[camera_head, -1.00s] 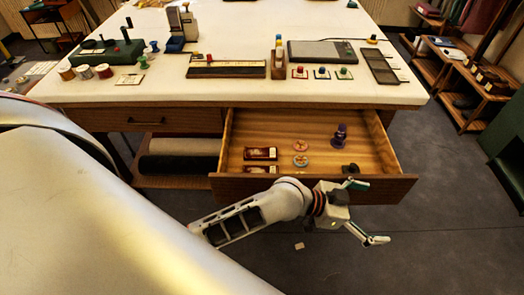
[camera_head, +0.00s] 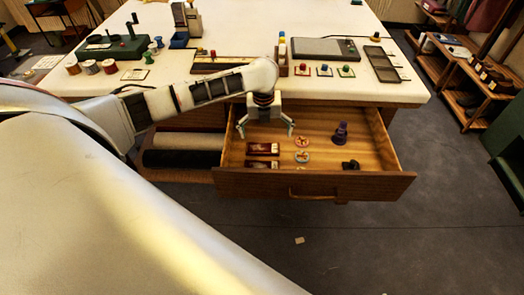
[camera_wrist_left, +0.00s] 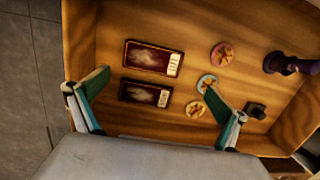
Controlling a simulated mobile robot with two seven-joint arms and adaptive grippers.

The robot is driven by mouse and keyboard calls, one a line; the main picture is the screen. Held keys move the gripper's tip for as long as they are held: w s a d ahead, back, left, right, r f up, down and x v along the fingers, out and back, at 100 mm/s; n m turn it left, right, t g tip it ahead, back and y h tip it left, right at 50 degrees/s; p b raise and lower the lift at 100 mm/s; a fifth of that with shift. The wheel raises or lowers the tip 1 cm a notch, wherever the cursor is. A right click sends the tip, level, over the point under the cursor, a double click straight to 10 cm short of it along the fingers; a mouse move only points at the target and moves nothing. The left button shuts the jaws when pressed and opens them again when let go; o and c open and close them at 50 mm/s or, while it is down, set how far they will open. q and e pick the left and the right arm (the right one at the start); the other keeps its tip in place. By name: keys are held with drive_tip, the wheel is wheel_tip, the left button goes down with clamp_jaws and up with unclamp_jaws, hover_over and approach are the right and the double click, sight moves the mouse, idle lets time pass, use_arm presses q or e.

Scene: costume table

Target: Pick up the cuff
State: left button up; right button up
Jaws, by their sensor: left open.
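The open drawer (camera_head: 300,187) holds small items, and I cannot tell for sure which is the cuff. Two flat dark red packs with pale labels lie on its left side, a rear pack (camera_head: 263,148) and a front pack (camera_head: 262,164). In the left wrist view they are the upper pack (camera_wrist_left: 153,58) and the lower pack (camera_wrist_left: 145,93). My left gripper (camera_head: 266,130) is open and empty above the drawer's left part, pointing down. In the left wrist view its spread fingers (camera_wrist_left: 157,82) flank the lower pack, apart from it.
Round star-marked discs (camera_head: 302,142), a purple turned piece (camera_head: 340,132) and a small dark object (camera_head: 350,165) lie right of the packs. Drawer walls surround them. The white tabletop (camera_head: 250,30) behind carries spools (camera_head: 90,67) and a grey tablet (camera_head: 325,50).

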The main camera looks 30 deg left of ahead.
sight(263, 148)
use_arm(q)
drive_tip(key=shift+s+a+f, duration=0.15)
drive_tip(key=shift+s+a, duration=0.1)
drive_tip(key=shift+a, duration=0.5)
drive_tip(key=shift+a+f+y, duration=0.1)
drive_tip(key=shift+f+y, duration=0.2)
drive_tip(key=shift+f, duration=0.05)
drive_tip(key=f, duration=0.2)
drive_tip(key=f+b, duration=0.1)
drive_tip(key=f, duration=0.1)
drive_tip(key=w+f, duration=0.1)
drive_tip(key=f, duration=0.2)
drive_tip(key=shift+w+b, duration=0.1)
drive_tip(key=shift+b, duration=0.25)
drive_tip(key=shift+r, duration=0.1)
drive_tip(key=c, duration=1.1)
